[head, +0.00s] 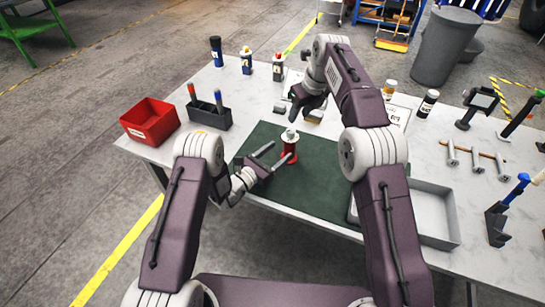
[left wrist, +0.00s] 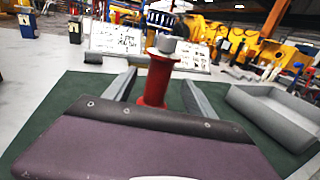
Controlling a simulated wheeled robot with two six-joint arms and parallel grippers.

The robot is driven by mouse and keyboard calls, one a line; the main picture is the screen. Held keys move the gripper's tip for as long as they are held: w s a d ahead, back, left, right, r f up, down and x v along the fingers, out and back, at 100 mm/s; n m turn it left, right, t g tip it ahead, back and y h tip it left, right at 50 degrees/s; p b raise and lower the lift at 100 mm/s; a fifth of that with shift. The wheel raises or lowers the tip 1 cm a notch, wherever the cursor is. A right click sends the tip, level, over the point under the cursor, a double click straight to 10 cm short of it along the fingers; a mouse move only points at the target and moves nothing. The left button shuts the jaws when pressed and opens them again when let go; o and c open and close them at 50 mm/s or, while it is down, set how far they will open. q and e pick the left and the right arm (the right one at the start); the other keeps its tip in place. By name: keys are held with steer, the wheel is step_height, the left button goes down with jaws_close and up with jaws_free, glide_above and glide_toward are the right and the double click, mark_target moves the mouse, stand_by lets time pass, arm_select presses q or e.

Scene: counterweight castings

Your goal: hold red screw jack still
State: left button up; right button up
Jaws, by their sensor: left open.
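The red screw jack (head: 289,148) stands upright on the green mat (head: 325,185), with a grey metal head on top. My left gripper (head: 282,151) is open, low over the mat, its fingers pointing at the jack. In the left wrist view the jack's red column (left wrist: 157,80) shows between the two spread fingers, with a gap on each side; the jack's base is partly hidden by my gripper body. My right gripper (head: 294,113) hangs behind and above the jack, near small grey metal pieces; whether its fingers are open or shut is unclear.
A red bin (head: 150,121) and a dark holder with markers (head: 209,117) stand at left. A grey tray (head: 438,214) lies right of the mat. Bottles (head: 278,67) stand at the back; metal bolts (head: 477,159) lie at right. The mat's front part is clear.

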mark_target(286, 146)
arm_select(q)
steer(key=x, duration=0.6)
steer(key=shift+w+d, duration=0.2)
